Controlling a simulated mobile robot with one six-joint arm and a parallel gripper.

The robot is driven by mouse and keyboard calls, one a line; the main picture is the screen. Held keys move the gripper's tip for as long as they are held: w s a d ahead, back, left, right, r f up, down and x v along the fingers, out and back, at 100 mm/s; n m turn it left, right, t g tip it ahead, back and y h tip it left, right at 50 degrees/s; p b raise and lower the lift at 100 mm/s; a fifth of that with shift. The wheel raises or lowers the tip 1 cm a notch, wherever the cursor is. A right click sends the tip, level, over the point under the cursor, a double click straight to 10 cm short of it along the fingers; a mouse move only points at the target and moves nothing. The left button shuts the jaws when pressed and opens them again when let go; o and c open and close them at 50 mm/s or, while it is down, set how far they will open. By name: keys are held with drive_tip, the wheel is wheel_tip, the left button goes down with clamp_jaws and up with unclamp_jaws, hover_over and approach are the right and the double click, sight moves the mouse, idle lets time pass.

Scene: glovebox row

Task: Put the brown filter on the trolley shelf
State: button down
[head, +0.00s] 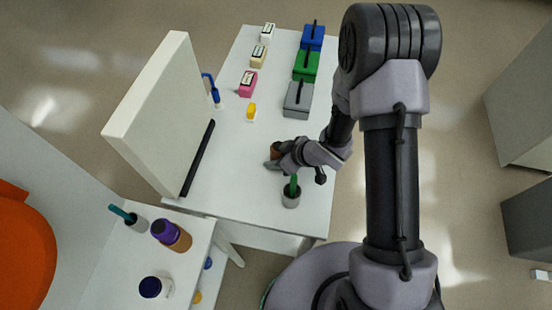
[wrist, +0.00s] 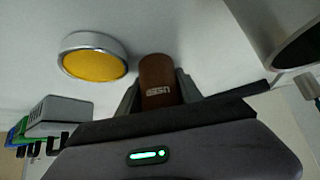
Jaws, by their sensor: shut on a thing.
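The brown filter (wrist: 160,82) is a short brown cylinder with pale lettering, held between the two fingers of my gripper (wrist: 158,92) in the wrist view. In the head view my gripper (head: 274,160) is over the near part of the white table, and a little of the brown filter (head: 277,149) shows beside the fingers. I cannot tell whether the filter touches the table. A white stand (head: 195,262) at the lower left has a lower shelf partly in view; it may be the trolley.
A grey cup (head: 291,200) with a green-handled tool stands close to my gripper. A yellow disc (wrist: 95,64) with a silver rim is beside the filter. Grey (head: 297,101), green and blue boxes line the table's right side. A white upright panel (head: 160,110) stands at left.

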drive_tip(key=c, duration=0.8)
unclamp_jaws()
drive_tip(key=shift+o, duration=0.2)
